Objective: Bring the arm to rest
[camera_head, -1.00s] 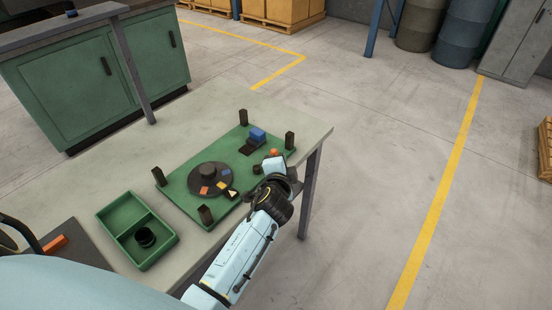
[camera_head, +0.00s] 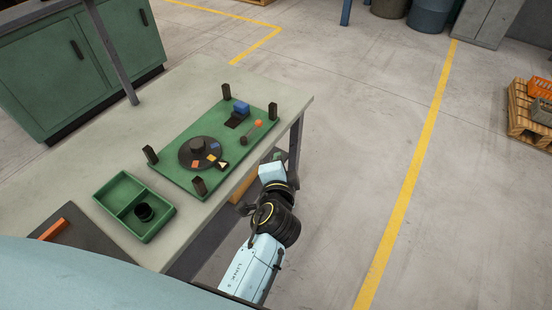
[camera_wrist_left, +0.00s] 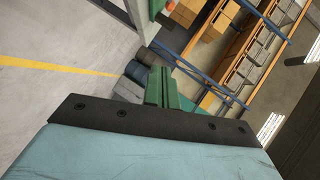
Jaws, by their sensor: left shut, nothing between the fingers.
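My left arm comes up from the bottom middle of the head view. Its gripper (camera_head: 280,156) is beyond the table's right edge, apart from the green fixture plate (camera_head: 181,172). In the left wrist view the green fingers (camera_wrist_left: 170,88) are together with nothing between them. On the plate are a dark round disc (camera_head: 186,157) with coloured patches, a blue block (camera_head: 241,108) and a lever with an orange knob (camera_head: 258,123). The knob also shows at the top of the left wrist view (camera_wrist_left: 171,5). My right gripper is not in view.
Dark posts (camera_head: 273,110) stand at the plate's corners. A green two-part tray (camera_head: 121,189) holds a black round part (camera_head: 144,212). An orange bar (camera_head: 53,229) lies on the left. Open floor (camera_head: 350,150) lies right of the table (camera_head: 190,80); a pallet (camera_head: 525,128) stands far right.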

